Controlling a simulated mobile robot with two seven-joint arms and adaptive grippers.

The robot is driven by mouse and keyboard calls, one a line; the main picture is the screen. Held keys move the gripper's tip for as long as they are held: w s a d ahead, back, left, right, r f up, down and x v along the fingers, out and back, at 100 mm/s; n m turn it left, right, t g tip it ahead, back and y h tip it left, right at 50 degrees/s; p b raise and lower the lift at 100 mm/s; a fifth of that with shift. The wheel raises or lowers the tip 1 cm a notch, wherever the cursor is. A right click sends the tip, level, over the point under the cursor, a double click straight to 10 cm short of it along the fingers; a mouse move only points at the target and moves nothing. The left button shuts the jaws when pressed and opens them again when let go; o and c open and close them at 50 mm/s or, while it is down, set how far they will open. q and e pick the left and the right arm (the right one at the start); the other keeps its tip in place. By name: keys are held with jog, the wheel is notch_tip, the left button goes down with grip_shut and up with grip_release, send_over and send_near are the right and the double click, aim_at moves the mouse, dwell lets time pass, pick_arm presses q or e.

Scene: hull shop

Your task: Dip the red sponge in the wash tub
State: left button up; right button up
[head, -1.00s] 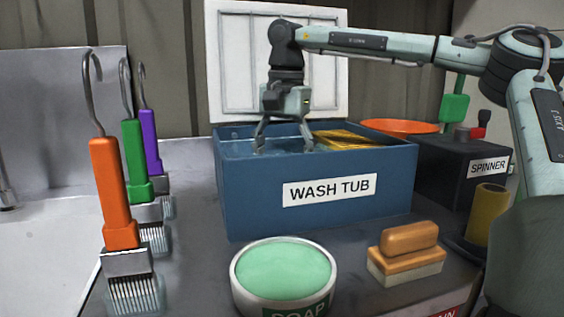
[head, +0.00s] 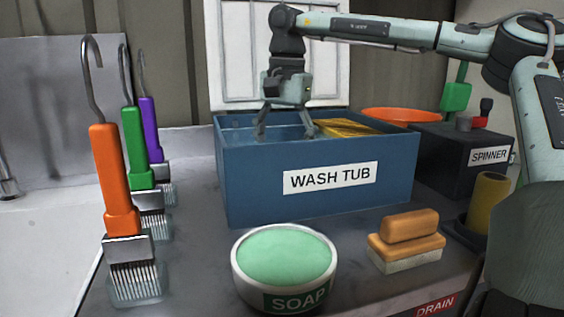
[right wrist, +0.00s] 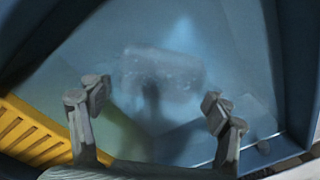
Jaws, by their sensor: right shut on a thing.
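The wash tub (head: 250,189) is a blue open box with a white label, holding water. My right gripper (head: 286,137) reaches down into it from above, its fingertips at the water. A blurred pale block (right wrist: 160,74) shows in the water between and beyond the fingertips. No red shows on it, so I cannot tell whether it is the red sponge. No red sponge shows elsewhere. My left gripper is not in view.
A yellow slotted piece (head: 345,128) sits in the tub's right side. In front stand a soap bowl (head: 284,258) and an orange-topped brush (head: 408,240). Hooked brushes with orange (head: 114,180), green and purple handles stand left. A black spinner (head: 470,150) is to the right.

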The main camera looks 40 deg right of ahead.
notch_tip(320, 180, up, 3)
jog(key=p, duration=0.3)
notch_tip(320, 180, up, 2)
jog(key=shift+p, duration=0.8)
notch_tip(320, 180, up, 8)
jog(key=shift+f, duration=0.2)
dwell(1.1)
jog(key=shift+r, duration=1.95)
